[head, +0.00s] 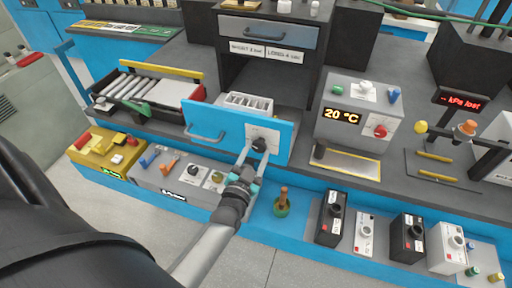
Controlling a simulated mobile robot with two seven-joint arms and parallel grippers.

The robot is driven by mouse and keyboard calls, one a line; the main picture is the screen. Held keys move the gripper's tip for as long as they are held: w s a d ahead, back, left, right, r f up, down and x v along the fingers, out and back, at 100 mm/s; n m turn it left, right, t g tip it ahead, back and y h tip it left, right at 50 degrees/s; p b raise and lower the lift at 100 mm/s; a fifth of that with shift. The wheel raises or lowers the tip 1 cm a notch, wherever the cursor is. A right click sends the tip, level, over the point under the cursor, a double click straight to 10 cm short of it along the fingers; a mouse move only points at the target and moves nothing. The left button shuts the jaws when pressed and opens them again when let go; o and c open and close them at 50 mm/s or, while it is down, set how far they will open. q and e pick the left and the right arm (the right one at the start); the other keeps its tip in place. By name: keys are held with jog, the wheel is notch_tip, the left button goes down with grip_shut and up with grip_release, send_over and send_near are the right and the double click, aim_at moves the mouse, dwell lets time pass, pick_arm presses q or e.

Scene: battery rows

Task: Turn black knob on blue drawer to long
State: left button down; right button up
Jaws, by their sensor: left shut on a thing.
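The blue drawer (212,127) is pulled out of the dark cabinet in the middle of the bench. Several white parts stand in a holder behind its front. The black knob (259,144) sits on a white dial plate (265,133) at the right of the drawer front. My left gripper (254,151) reaches up from below and is shut on the black knob. Its fingers cover part of the knob, and I cannot read the dial marks or the knob's pointing. My right gripper is not in view.
A grey box (359,112) showing 20 °C stands to the right. A tray of rods (140,95) lies to the left. Several black and white battery boxes (331,219) line the lower front ledge.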

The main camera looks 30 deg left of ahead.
pick_arm(q)
jog(key=m+p, duration=0.1)
jog(key=m, duration=0.2)
jog(key=shift+m+p, duration=0.3)
jog(key=shift+p, duration=0.05)
jog(key=shift+m+p, duration=0.4)
jog(key=shift+m, duration=1.5)
jog(key=shift+c, duration=1.2)
grip_release()
jog(key=shift+s+d+p, duration=0.15)
jog(key=shift+s+p, duration=0.15)
jog(key=shift+s, duration=0.2)
jog(key=p+v, duration=0.3)
jog(key=v, duration=1.1)
jog(key=shift+p, duration=0.3)
